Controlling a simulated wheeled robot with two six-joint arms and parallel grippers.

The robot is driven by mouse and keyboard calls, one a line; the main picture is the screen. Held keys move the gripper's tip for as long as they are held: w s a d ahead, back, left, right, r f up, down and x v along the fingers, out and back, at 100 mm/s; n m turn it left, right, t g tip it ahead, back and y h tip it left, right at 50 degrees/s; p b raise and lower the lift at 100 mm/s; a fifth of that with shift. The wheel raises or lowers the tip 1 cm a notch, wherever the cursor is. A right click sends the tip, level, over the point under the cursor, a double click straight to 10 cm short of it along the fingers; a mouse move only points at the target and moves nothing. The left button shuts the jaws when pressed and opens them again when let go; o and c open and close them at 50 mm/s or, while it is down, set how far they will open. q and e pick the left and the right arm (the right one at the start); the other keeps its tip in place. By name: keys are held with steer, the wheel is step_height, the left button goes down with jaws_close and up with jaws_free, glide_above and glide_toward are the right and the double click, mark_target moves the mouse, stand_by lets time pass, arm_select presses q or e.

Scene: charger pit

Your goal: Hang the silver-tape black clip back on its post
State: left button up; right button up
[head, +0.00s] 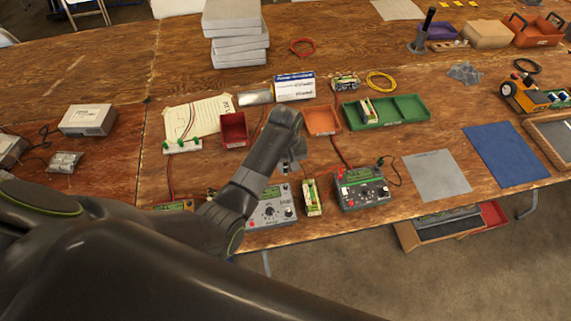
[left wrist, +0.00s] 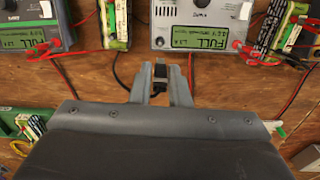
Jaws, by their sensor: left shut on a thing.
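My left gripper (head: 291,163) is over the table just behind the grey charger (head: 271,212). In the left wrist view its two fingers (left wrist: 160,80) are shut on a small black clip (left wrist: 159,86) with a paler part near its tip. A black lead runs close beside it. The clip is not clear in the head view. A white strip with several green posts (head: 182,146) stands to the left of the gripper; I cannot tell which post is the clip's. My right gripper is not in view.
A second charger (head: 362,192) and a battery pack (head: 312,197) stand to the right. A red bin (head: 234,130), an orange tray (head: 322,120) and a green tray (head: 410,109) lie behind. Red leads cross the wood. A grey mat (head: 436,174) lies bare at the right.

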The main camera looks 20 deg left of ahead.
arm_select(q)
steer(key=shift+f, duration=0.15)
steer(key=shift+f+b, duration=1.75)
steer(key=shift+f, duration=1.6)
steer(key=shift+p, duration=0.4)
steer(key=shift+f+p, duration=0.15)
steer(key=shift+p, duration=0.35)
steer(key=o, duration=0.8)
steer(key=shift+o, duration=0.2)
